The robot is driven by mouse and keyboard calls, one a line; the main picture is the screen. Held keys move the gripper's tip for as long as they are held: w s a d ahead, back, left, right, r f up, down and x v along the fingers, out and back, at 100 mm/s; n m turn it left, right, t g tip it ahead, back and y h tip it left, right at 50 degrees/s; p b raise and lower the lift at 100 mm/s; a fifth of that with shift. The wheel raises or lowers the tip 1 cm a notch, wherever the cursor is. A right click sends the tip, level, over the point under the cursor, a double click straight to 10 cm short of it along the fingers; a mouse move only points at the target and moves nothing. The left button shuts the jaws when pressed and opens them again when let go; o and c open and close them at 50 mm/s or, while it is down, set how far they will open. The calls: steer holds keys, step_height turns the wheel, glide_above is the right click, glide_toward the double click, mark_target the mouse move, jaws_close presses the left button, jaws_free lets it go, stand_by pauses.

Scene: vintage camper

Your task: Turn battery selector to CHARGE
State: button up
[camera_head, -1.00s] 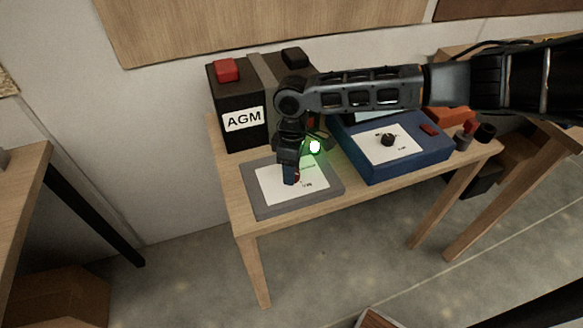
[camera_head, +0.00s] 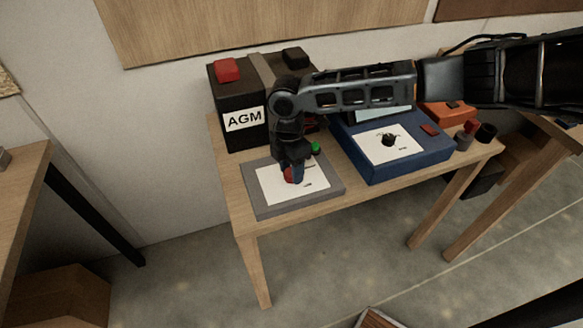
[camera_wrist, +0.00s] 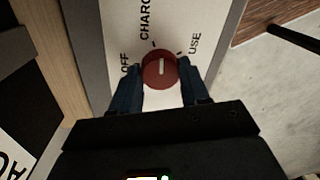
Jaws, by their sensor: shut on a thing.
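The battery selector is a round red knob (camera_wrist: 160,72) with a white line on its top, on a white label plate. It also shows in the head view (camera_head: 288,175), partly covered by my fingers. The wrist view shows OFF at left, CHARGE above and USE at right around it. The white line runs nearly up and down in that view, its upper end between the CHARGE and USE marks. My gripper (camera_wrist: 160,90) is shut on the knob, with one blue finger on each side; it reaches down from above in the head view (camera_head: 291,172).
The grey-edged selector panel (camera_head: 257,204) lies on a wooden table (camera_head: 232,190). A black AGM battery (camera_head: 228,92) with red cap stands behind it. A blue charger box (camera_head: 400,170) with a black knob is to the right. My arm spans above the box.

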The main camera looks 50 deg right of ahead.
mark_target(290, 171)
steer(key=shift+n, duration=1.2)
steer(key=o, duration=1.1)
steer(key=shift+c, duration=0.2)
steer(key=shift+w+r+b, duration=0.15)
steer(key=shift+r+b, duration=0.05)
steer(key=shift+r, duration=1.75)
steer(key=shift+w+r+b, duration=0.1)
steer(key=shift+r+b, duration=0.1)
steer(key=shift+r, duration=1.75)
steer(key=shift+d, duration=0.1)
